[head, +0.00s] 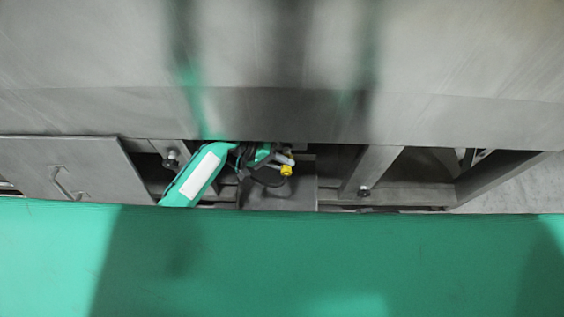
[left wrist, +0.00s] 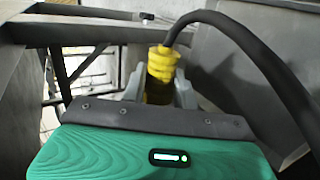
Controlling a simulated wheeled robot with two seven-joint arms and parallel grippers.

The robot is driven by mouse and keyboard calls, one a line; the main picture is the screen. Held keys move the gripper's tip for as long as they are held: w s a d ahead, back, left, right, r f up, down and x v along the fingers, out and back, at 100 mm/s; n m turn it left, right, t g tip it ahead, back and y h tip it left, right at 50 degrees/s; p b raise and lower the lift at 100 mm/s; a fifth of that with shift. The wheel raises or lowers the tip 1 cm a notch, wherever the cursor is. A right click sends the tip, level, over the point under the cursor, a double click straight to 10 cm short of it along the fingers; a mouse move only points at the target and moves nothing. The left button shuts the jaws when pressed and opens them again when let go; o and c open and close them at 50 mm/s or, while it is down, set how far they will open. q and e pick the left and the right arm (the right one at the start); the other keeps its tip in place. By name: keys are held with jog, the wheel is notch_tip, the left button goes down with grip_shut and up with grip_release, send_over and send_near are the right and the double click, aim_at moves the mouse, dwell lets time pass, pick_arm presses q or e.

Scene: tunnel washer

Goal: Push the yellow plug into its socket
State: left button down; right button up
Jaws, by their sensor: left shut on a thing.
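The yellow plug (left wrist: 160,72) stands between the fingers of my left gripper (left wrist: 155,85) in the left wrist view. A thick black cable runs from its top and arcs to the right. My left gripper is shut on the plug. In the head view the yellow plug (head: 287,169) is small, at the end of my left gripper (head: 285,160), inside the opening under the washer. I cannot make out the socket in either view. My right gripper is not in view.
The grey washer body (head: 290,110) overhangs the opening. A metal panel with a handle (head: 70,170) is on the left. A metal post (head: 370,171) stands right of my gripper. A grey wall (left wrist: 250,50) is close on the right in the wrist view.

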pick_arm(q)
jog(key=shift+w+b, duration=0.7)
jog(key=shift+w, duration=0.75)
dwell(0.6)
jog(key=c, duration=1)
grip_release()
